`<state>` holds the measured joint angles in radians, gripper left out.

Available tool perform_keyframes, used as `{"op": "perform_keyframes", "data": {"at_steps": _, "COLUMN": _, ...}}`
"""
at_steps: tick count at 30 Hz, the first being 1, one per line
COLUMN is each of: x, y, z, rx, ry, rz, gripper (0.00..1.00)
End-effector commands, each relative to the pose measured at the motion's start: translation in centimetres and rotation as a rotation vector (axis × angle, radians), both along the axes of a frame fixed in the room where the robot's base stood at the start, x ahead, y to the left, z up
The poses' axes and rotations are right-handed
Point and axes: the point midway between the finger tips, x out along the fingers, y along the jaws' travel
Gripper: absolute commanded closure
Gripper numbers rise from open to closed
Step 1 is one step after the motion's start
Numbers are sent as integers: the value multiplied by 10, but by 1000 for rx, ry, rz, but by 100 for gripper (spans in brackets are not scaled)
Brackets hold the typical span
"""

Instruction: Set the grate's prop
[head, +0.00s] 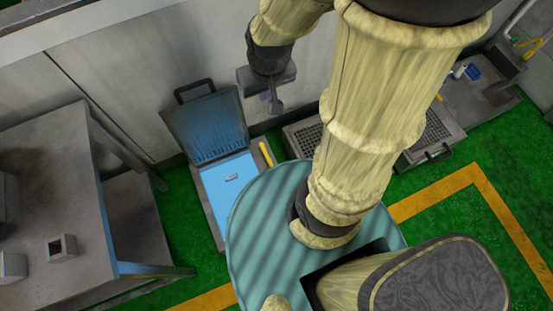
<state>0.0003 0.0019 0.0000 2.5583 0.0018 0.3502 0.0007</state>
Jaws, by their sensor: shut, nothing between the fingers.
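A hinged grate (205,127) with a dark handle stands raised and tilted back near the wall, over a blue-lined opening (213,190). A short yellow bar (265,154) lies at the right edge of this opening; it looks like the prop, but I cannot tell whether it touches the grate. My gripper (275,108) points down just right of the raised grate, above and behind the yellow bar. Its fingers are together and empty, and it appears apart from both. My arm and base hide the floor to the right of the opening.
A small pale object (231,177) lies in the opening. A grey table (45,205) stands at the left. Other grates lie flat to the right, one with a handle (438,153). The wall is close behind.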

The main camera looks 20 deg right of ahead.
Motion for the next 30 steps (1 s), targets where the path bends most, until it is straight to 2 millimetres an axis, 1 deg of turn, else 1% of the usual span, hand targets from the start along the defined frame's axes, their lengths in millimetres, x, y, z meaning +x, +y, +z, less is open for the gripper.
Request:
{"op": "perform_keyframes", "data": {"at_steps": 2, "x": 3, "y": -1, "z": -9, "rx": 6, "ry": 6, "rz": -17, "gripper": 100}}
{"op": "perform_keyframes", "data": {"at_steps": 5, "x": 12, "y": -4, "z": -30, "rx": 21, "ry": 23, "rz": -64, "gripper": 100}}
{"op": "perform_keyframes", "data": {"at_steps": 8, "x": 27, "y": -9, "z": -62, "rx": 47, "ry": 48, "rz": -144, "gripper": 100}}
{"op": "perform_keyframes", "data": {"at_steps": 9, "x": 34, "y": -12, "z": -78, "rx": 60, "ry": 60, "rz": -184, "gripper": 100}}
{"op": "perform_keyframes", "data": {"at_steps": 11, "x": 45, "y": -17, "z": -102, "rx": 80, "ry": 78, "rz": -246, "gripper": 100}}
{"op": "perform_keyframes", "data": {"at_steps": 12, "x": 52, "y": -20, "z": -119, "rx": 93, "ry": 91, "rz": -290, "gripper": 100}}
{"op": "perform_keyframes", "data": {"at_steps": 14, "x": 62, "y": -26, "z": -144, "rx": 113, "ry": 110, "rz": -355, "gripper": 100}}
{"op": "perform_keyframes", "data": {"at_steps": 15, "x": 69, "y": -29, "z": -160, "rx": 125, "ry": 122, "rz": -397, "gripper": 100}}
{"op": "perform_keyframes", "data": {"at_steps": 17, "x": 79, "y": -35, "z": -186, "rx": 142, "ry": 139, "rz": -463, "gripper": 100}}
{"op": "perform_keyframes", "data": {"at_steps": 18, "x": 86, "y": -39, "z": -203, "rx": 154, "ry": 150, "rz": -505, "gripper": 100}}
{"op": "perform_keyframes", "data": {"at_steps": 20, "x": 95, "y": -46, "z": -230, "rx": 171, "ry": 166, "rz": -570, "gripper": 100}}
{"op": "perform_keyframes", "data": {"at_steps": 21, "x": 101, "y": -50, "z": -248, "rx": 181, "ry": 177, "rz": -612, "gripper": 100}}
{"op": "perform_keyframes", "data": {"at_steps": 23, "x": 109, "y": -57, "z": -276, "rx": 198, "ry": 194, "rz": -676, "gripper": 100}}
{"op": "perform_keyframes", "data": {"at_steps": 24, "x": 114, "y": -61, "z": -295, "rx": 207, "ry": 205, "rz": -717, "gripper": 100}}
{"op": "perform_keyframes", "data": {"at_steps": 26, "x": 121, "y": -69, "z": -324, "rx": 222, "ry": 220, "rz": -781, "gripper": 100}}
{"op": "perform_keyframes", "data": {"at_steps": 27, "x": 126, "y": -73, "z": -344, "rx": 233, "ry": 231, "rz": -824, "gripper": 100}}
{"op": "perform_keyframes", "data": {"at_steps": 29, "x": 132, "y": -81, "z": -374, "rx": 246, "ry": 245, "rz": -887, "gripper": 100}}
{"op": "perform_keyframes", "data": {"at_steps": 30, "x": 136, "y": -86, "z": -394, "rx": 256, "ry": 255, "rz": -930, "gripper": 100}}
